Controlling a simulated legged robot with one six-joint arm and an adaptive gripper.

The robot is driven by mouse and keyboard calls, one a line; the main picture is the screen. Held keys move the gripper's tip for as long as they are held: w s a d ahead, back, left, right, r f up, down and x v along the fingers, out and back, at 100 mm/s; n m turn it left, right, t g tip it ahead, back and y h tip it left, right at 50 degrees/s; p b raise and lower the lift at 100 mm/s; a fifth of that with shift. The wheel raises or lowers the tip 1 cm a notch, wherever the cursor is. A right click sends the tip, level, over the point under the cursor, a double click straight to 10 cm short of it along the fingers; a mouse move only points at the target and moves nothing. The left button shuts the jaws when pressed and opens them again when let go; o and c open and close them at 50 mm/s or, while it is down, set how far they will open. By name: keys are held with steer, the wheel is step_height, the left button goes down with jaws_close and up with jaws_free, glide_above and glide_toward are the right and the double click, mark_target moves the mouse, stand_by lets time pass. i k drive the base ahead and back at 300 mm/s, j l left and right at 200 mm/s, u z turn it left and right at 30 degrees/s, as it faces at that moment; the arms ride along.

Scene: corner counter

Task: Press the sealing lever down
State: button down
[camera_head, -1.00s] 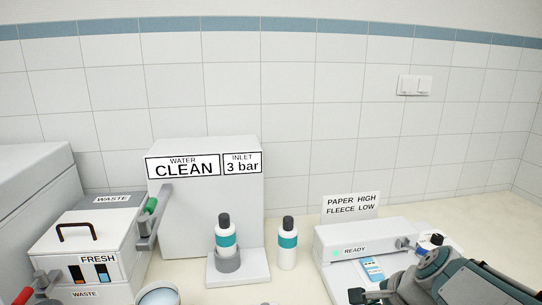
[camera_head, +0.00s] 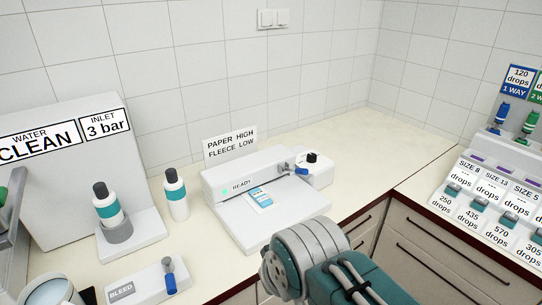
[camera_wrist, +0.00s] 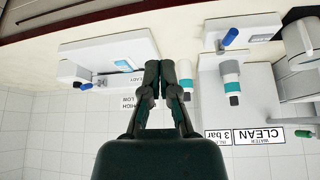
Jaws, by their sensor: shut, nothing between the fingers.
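The sealer (camera_head: 245,172) is a white box with a READY label and a green light, standing on a white base plate (camera_head: 283,219). A short lever with a blue grip (camera_head: 301,170) sits at its right end. A blue and white packet (camera_head: 261,198) lies at its front. In the upside-down wrist view, the sealer (camera_wrist: 112,54) is left of and behind my gripper (camera_wrist: 159,64), and the blue grip (camera_wrist: 87,86) is further left. My gripper is shut and empty, apart from the lever. In the head view my arm shows at bottom centre; its fingers are hidden.
A white box with a black knob (camera_head: 314,168) stands close to the lever's right. A sign (camera_head: 230,146) stands behind the sealer. Left are two bottles (camera_head: 176,195) and a BLEED block with a blue-tipped lever (camera_head: 170,283). The counter's back corner (camera_head: 372,143) is clear.

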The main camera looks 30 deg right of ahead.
mark_target(298, 171)
steer(key=i+l, duration=0.1)
steer(key=l, duration=0.35)
steer(key=i+l, duration=0.1)
steer(key=l, duration=0.35)
steer(key=i+l+z, duration=0.1)
steer(key=l, duration=0.35)
